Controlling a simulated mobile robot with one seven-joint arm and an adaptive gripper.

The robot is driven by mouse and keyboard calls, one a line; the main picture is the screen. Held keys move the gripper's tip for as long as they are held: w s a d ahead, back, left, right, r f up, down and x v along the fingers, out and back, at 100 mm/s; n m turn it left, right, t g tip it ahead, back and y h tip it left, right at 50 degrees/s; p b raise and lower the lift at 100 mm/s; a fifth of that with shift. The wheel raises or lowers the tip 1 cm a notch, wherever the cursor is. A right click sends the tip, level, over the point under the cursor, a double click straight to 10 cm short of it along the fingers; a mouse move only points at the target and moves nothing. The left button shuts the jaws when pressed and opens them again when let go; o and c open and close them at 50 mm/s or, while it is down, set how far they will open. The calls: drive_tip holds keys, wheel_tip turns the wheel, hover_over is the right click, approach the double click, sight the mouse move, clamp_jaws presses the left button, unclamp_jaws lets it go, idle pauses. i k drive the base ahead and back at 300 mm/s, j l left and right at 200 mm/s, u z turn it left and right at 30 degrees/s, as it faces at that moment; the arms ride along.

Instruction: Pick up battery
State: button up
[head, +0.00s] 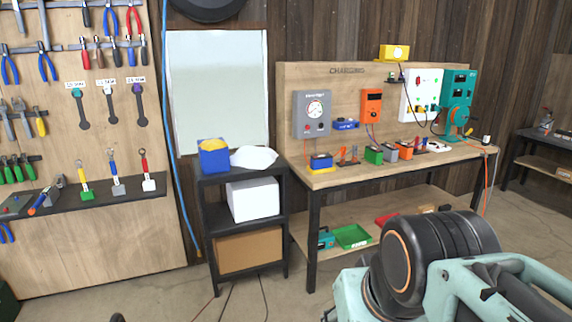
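No single object is plainly marked as the battery. Several small battery-like blocks stand on the wooden charging bench (340,181): a blue and orange one (320,161) at the left front, a green one (373,155), a grey one (390,152) and an orange one (405,150). A yellow block (394,52) sits on top of the back panel marked "CHARGING". My arm fills the lower right and hides part of the bench's lower shelf. My gripper is not in view.
A tool board (105,225) stands at far left. A blue hose (170,150) hangs beside it. Floor before the rack looks mostly clear, with thin cables.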

sight(323, 161)
drive_tip(key=l, duration=0.55)
drive_tip(key=i+l+z, duration=0.15)
drive_tip(key=l, duration=0.35)
drive_tip(key=i+l+z, duration=0.4)
drive_tip(key=i+l, duration=0.15)
drive_tip(key=i+j+z, duration=0.2)
drive_tip(key=i, duration=0.25)
drive_tip(key=i+j+z, duration=0.15)
drive_tip(key=i+j, duration=0.15)
drive_tip(key=i+j+z, duration=0.1)
drive_tip(key=j, duration=0.25)
drive_tip(key=i+j+z, duration=0.1)
drive_tip(key=i+j, duration=0.15)
drive_tip(key=i+j+z, duration=0.15)
drive_tip(key=j, duration=0.35)
drive_tip(key=i+j+z, duration=0.1)
drive_tip(key=j, duration=0.25)
drive_tip(key=i+j+z, duration=0.1)
drive_tip(key=j, duration=0.3)
drive_tip(key=i+j+z, duration=0.1)
drive_tip(key=j, duration=0.35)
drive_tip(key=i, duration=0.1)
